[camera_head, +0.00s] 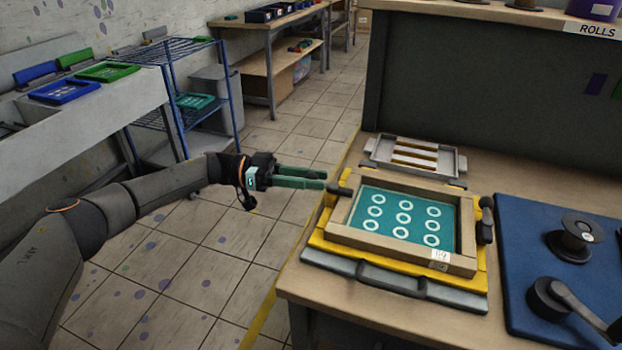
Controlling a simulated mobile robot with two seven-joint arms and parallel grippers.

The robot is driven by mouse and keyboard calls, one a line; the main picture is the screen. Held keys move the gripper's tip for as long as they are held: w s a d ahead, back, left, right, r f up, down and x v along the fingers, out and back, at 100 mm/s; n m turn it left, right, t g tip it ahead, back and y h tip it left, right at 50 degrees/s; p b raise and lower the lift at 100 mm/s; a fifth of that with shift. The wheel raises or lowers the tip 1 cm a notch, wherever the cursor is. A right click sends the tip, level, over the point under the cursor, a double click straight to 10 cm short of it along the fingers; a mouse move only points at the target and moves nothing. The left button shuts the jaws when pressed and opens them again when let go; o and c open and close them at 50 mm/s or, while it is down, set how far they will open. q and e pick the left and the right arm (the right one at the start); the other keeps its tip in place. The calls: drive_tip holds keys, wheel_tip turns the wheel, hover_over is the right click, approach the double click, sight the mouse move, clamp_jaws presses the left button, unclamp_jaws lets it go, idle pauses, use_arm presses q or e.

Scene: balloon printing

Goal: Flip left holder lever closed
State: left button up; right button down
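A wooden-framed teal screen (400,214) with a grid of white rings lies on a yellow base (395,262) on the workbench. The left holder lever (339,190) is a dark handle at the frame's upper left corner, sticking out to the left. The right holder lever (486,220) is dark and stands at the frame's right side. My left gripper (325,181) has green fingers pointing right, with their tips just left of the left lever. I cannot tell whether they touch it. The fingers lie close together and their gap is unclear. My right gripper is out of view.
A grey slotted rack (414,157) sits behind the frame. A blue mat (520,215) with a dark roller (574,237) and a crank handle (570,308) lies to the right. Open tiled floor (215,260) is left of the bench. A blue wire shelf (185,85) stands farther back.

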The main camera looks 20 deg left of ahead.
use_arm(q)
drive_tip(key=o, duration=0.3)
drive_tip(key=shift+a, duration=0.25)
drive_tip(key=a, duration=0.4)
drive_tip(key=s+a+b, duration=0.1)
drive_tip(key=a, duration=0.3)
drive_tip(key=s+a+b, duration=0.1)
drive_tip(key=a, duration=0.3)
